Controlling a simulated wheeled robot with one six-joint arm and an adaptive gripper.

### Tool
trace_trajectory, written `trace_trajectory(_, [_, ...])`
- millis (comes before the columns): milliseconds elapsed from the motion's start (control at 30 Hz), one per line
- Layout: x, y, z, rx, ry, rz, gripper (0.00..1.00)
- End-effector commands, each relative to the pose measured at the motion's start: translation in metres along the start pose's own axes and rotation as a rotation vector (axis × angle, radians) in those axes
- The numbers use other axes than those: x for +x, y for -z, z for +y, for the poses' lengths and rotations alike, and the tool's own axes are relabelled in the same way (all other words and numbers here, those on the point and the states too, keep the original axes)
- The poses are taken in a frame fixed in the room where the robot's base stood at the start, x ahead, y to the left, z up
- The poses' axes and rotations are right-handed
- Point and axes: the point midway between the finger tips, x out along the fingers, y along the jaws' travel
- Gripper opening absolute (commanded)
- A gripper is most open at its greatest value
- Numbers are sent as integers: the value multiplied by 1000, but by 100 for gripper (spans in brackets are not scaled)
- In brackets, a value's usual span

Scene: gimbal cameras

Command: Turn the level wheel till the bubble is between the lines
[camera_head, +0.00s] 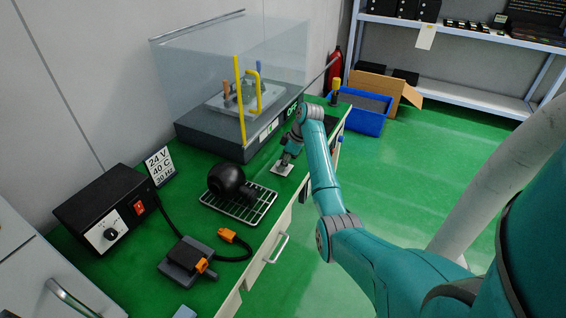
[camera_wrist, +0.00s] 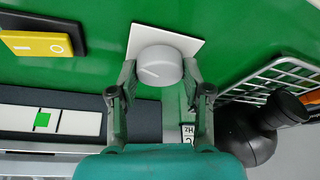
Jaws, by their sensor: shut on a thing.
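The level wheel (camera_wrist: 160,66) is a round light grey knob with a thin line on its face, on a white square plate (camera_wrist: 182,40). My gripper (camera_wrist: 158,85) is shut on the wheel, one finger on each side; in the head view my gripper (camera_head: 289,158) reaches down to the plate (camera_head: 283,169). The level (camera_wrist: 80,122) is a white strip at the left of the wrist view with two thin dark lines. Its green bubble (camera_wrist: 42,119) is near the left line, with white space toward the right line; whether it touches the left line is hard to tell.
A glass-covered dark box (camera_head: 215,140) stands behind my gripper. A black round device (camera_head: 228,182) and wire rack (camera_head: 250,207) are close by. A black power box (camera_head: 105,210) sits at left. A yellow and black switch (camera_wrist: 38,44) is in the wrist view.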

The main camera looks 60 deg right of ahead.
Motion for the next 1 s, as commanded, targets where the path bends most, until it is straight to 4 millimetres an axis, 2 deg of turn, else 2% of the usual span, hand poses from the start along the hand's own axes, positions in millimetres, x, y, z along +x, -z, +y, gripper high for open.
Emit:
trace_trajectory(500, [0, 0, 2, -402, 169, -2, 14])
trace_trajectory(1000, [1, 0, 2, -556, 233, -1, 14])
